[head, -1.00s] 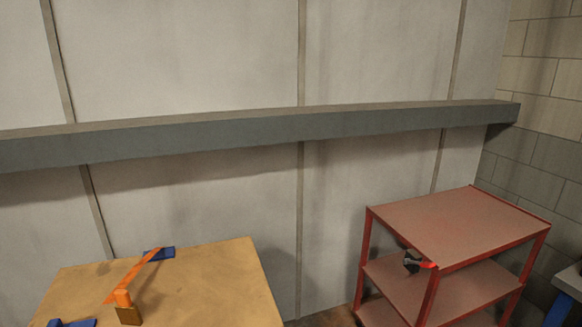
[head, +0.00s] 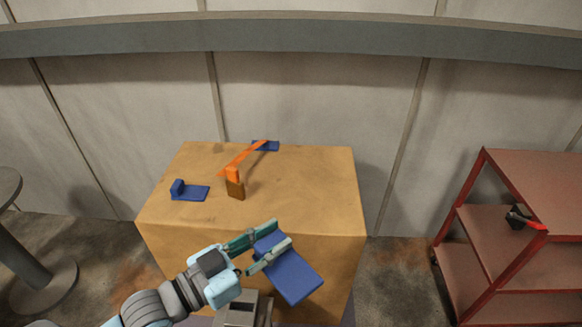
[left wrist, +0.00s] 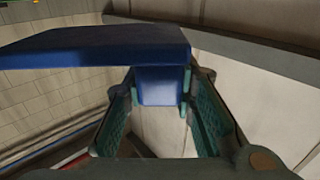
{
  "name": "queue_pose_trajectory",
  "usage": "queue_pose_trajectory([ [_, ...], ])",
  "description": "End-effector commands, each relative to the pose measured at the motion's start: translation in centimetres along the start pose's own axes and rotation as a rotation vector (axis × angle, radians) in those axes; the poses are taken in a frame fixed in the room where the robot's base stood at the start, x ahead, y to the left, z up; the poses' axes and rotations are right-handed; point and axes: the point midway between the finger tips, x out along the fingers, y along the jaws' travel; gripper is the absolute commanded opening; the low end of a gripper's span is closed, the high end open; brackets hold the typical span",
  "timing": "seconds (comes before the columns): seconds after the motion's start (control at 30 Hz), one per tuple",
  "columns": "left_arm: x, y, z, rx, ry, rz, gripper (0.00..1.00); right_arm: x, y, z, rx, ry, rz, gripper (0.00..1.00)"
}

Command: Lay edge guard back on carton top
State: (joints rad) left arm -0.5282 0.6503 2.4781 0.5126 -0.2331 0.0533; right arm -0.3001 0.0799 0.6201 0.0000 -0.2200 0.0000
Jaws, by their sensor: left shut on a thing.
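My left gripper (head: 279,233) is shut on a blue edge guard (head: 290,273), an L-shaped piece. It holds the guard in front of the carton (head: 310,180), near its front top edge and apart from the top as far as I can see. The guard's broad plate slants down to the right. In the left wrist view, the guard's short flange (left wrist: 158,86) is between the fingers and its broad plate (left wrist: 95,48) extends left. Two similar blue guards lie on the carton top, one at the left (head: 190,191) and one at the back (head: 266,146). My right gripper is out of view.
An orange strap (head: 243,158) and a small brown block (head: 235,189) with an orange top lie on the carton top. The front right of the top is clear. A red cart (head: 510,262) holding a black-and-red item (head: 520,218) stands right; a grey round table (head: 20,235) stands left.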

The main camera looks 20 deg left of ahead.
Motion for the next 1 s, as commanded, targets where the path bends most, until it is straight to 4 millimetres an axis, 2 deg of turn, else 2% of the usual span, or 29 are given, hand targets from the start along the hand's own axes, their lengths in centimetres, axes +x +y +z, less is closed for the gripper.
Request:
queue_pose_trajectory([
  [0.13, 0.7, -0.3, -1.9, 0.007, 0.005, 0.001, 0.0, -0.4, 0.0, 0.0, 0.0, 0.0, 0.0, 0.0],
  [0.27, 2.7, -2.4, -5.6, 0.009, 0.013, -0.022, 0.0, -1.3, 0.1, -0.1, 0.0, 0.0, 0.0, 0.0],
  [0.33, 4.0, -4.5, -7.6, 0.005, 0.01, -0.079, 0.0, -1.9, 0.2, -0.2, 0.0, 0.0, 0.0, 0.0],
  [0.53, 7.6, -13.6, -9.9, -0.004, 0.004, -0.298, 0.0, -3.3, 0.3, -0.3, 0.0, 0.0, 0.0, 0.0],
  [0.67, 8.8, -20.3, -10.3, -0.004, 0.001, -0.477, 0.0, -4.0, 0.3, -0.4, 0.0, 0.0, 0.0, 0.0],
  [0.7, 8.8, -22.2, -10.1, -0.004, 0.0, -0.534, 0.0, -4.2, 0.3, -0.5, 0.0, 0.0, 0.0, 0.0],
  [0.8, 8.2, -26.2, -8.7, -0.003, -0.003, -0.66, 0.0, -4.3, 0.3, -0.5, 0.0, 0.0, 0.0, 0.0],
  [0.9, 7.1, -28.6, -6.6, -0.003, -0.004, -0.747, 0.0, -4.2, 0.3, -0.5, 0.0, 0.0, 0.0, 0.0],
  [1.0, 6.2, -29.9, -5.4, -0.002, -0.003, -0.805, 0.0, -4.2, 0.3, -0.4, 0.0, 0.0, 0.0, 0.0],
])
